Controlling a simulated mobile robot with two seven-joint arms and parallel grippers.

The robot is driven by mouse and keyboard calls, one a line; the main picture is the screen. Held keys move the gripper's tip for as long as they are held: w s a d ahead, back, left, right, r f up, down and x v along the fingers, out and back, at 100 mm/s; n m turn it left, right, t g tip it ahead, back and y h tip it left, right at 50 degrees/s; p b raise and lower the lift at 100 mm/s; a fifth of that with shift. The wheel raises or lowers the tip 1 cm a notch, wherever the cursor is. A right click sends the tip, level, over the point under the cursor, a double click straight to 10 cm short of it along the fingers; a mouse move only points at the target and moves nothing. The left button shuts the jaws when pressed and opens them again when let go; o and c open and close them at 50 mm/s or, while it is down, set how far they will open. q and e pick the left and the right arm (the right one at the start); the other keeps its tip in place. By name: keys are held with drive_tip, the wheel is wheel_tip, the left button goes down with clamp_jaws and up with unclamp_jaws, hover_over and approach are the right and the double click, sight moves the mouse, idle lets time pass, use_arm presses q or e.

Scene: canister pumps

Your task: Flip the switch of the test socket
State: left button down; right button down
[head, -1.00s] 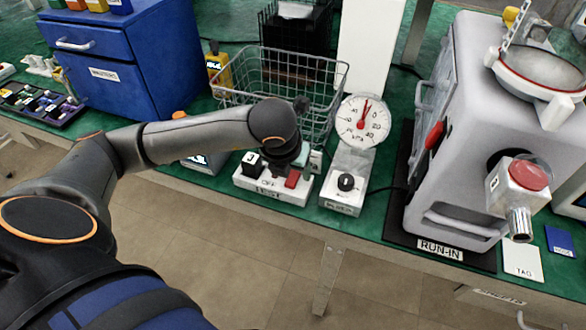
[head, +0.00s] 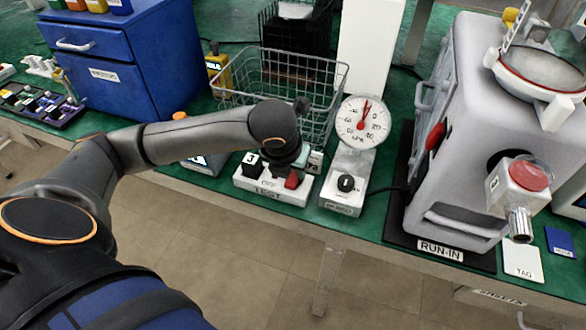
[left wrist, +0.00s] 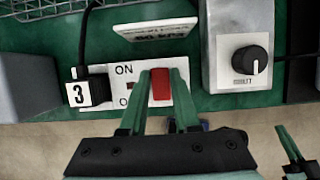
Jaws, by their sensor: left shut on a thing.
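The white test socket box (head: 272,192) stands near the bench's front edge. It also shows in the left wrist view (left wrist: 115,72), with an ON label at its upper side and a partly covered label below. Its red switch (head: 292,181) is at the right end. In the left wrist view the red switch (left wrist: 161,88) sits between the two green fingers of my left gripper (left wrist: 161,74), which is shut on it. A black plug with a 3 tag (left wrist: 90,91) sits at the box's left. What seems to be my right gripper (left wrist: 294,155) shows partly at the lower right, its opening unclear.
A box with a black knob (head: 346,184) and a dial gauge (head: 362,122) stands just right of the socket. A wire basket (head: 295,85) is behind. The large grey run-in machine (head: 455,150) is farther right, a blue cabinet (head: 130,65) left.

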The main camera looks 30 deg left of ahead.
sight(289, 185)
use_arm(q)
drive_tip(key=shift+w+r+g, duration=0.1)
drive_tip(key=shift+w+g, duration=0.15)
drive_tip(key=shift+g, duration=0.35)
drive_tip(key=shift+g+p, duration=0.3)
use_arm(e)
drive_tip(key=shift+d+r, duration=0.1)
drive_tip(key=shift+r, duration=0.15)
drive_tip(key=shift+s+f, duration=0.1)
use_arm(q)
drive_tip(key=c, duration=0.6)
unclamp_jaws()
drive_tip(key=shift+c, duration=0.2)
drive_tip(key=a+p+v, duration=0.1)
drive_tip(key=v, duration=1.1)
drive_tip(key=shift+d+r, duration=0.2)
drive_tip(key=shift+d, duration=0.05)
use_arm(e)
drive_tip(key=shift+d+r, duration=0.35)
drive_tip(key=shift+d, duration=0.05)
